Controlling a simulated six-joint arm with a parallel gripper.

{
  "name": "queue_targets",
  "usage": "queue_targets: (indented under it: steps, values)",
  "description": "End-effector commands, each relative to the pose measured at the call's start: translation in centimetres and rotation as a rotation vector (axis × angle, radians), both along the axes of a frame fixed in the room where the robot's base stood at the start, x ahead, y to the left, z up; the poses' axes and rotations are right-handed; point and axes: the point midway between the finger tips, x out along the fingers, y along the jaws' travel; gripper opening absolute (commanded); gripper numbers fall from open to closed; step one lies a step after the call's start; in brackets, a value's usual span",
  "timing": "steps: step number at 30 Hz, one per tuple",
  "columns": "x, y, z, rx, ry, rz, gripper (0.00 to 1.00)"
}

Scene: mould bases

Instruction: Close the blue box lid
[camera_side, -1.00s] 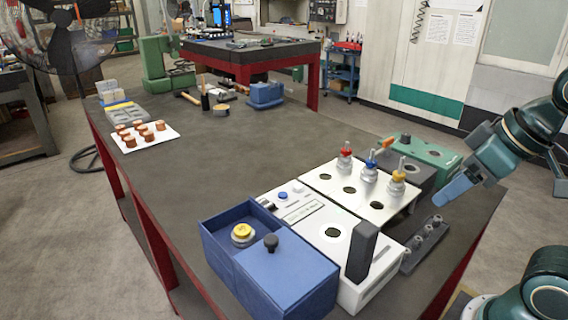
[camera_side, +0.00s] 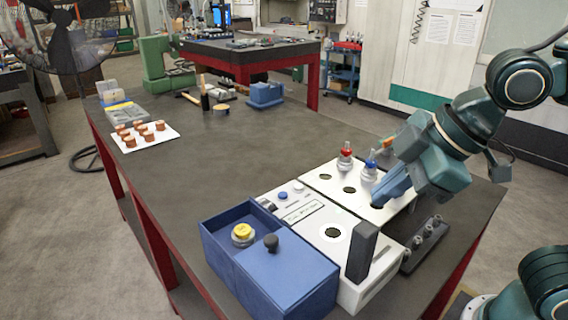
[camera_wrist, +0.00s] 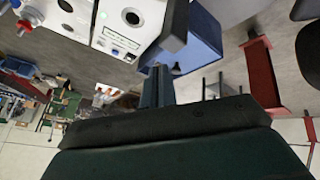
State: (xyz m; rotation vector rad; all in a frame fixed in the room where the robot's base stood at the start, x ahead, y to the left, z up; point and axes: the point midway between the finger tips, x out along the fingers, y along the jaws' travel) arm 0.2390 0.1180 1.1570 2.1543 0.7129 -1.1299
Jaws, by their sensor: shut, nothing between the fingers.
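The blue box (camera_side: 222,238) stands at the front of the table in the side view. Its lid (camera_side: 285,268), with a black knob (camera_side: 271,243), covers the near right part. The far left part is uncovered and shows a yellow-topped piece (camera_side: 243,233) inside. My gripper (camera_side: 380,201) is shut and empty, above the white panel to the right of the box and well apart from it. In the wrist view my gripper (camera_wrist: 157,85) points towards the blue box (camera_wrist: 203,42), part of which shows behind a dark upright block.
A dark upright block (camera_side: 361,251) stands on the white panel (camera_side: 325,214) between my gripper and the box. Red-topped (camera_side: 345,157) and blue-topped (camera_side: 370,167) pieces stand on the white rack behind. A dark holder (camera_side: 423,243) lies to the right.

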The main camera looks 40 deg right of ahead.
Motion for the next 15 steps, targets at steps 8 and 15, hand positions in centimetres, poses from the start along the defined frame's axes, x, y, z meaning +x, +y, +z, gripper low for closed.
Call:
queue_targets:
  steps: [8, 15]
  values:
    - [0.1, 6.1, 0.0, -0.086, -0.066, 0.29, 0.0]
    - [-0.2, 8.7, -0.1, -0.122, -0.102, 0.406, 0.0]
